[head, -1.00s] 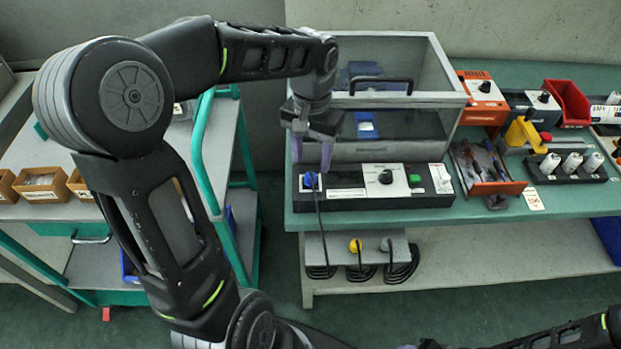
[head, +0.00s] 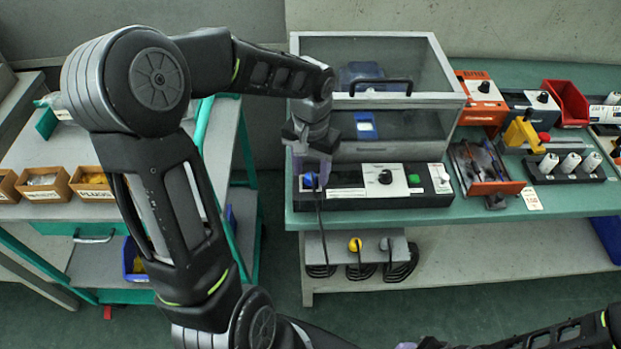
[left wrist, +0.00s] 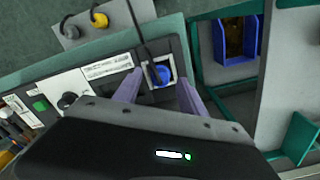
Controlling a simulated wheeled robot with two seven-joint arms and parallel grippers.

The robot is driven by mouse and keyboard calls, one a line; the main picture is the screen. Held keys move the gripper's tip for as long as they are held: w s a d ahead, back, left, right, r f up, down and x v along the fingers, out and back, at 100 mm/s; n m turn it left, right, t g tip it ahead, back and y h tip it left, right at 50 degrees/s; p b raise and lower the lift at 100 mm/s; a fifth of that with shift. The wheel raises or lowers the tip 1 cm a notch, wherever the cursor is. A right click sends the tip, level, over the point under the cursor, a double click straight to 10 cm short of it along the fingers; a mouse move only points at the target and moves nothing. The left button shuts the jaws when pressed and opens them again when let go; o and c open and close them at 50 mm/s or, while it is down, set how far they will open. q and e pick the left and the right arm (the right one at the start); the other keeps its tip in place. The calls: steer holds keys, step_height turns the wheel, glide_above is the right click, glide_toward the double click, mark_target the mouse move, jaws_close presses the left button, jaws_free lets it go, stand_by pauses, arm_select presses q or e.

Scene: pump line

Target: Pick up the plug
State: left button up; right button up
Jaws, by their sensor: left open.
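A blue plug (head: 310,181) with a black cord sits in the socket at the left end of the control panel (head: 430,200). It also shows in the left wrist view (left wrist: 162,74). My left gripper (head: 316,172) is open and points down just above the plug. In the left wrist view its two purple fingers (left wrist: 158,90) stand apart, with the plug between and slightly beyond their tips. I see no contact. A yellow plug (head: 355,245) and a grey plug (head: 386,244) sit in a holder below the bench top. My right gripper (head: 407,346) is mostly cut off at the bottom edge.
A clear-fronted case (head: 380,150) with a black handle stands close behind the panel. A tool tray (head: 485,172) and white cylinders in a rack (head: 570,170) lie to the right. A cart (head: 75,212) with small wooden bins is at left, apart from the bench.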

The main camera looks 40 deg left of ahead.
mark_target(311, 173)
arm_select(q)
jaws_close()
stand_by(0.4)
steer(key=shift+r, duration=0.1)
step_height(311, 173, up, 10)
steer(key=shift+b, duration=0.35)
stand_by(0.4)
stand_by(0.4)
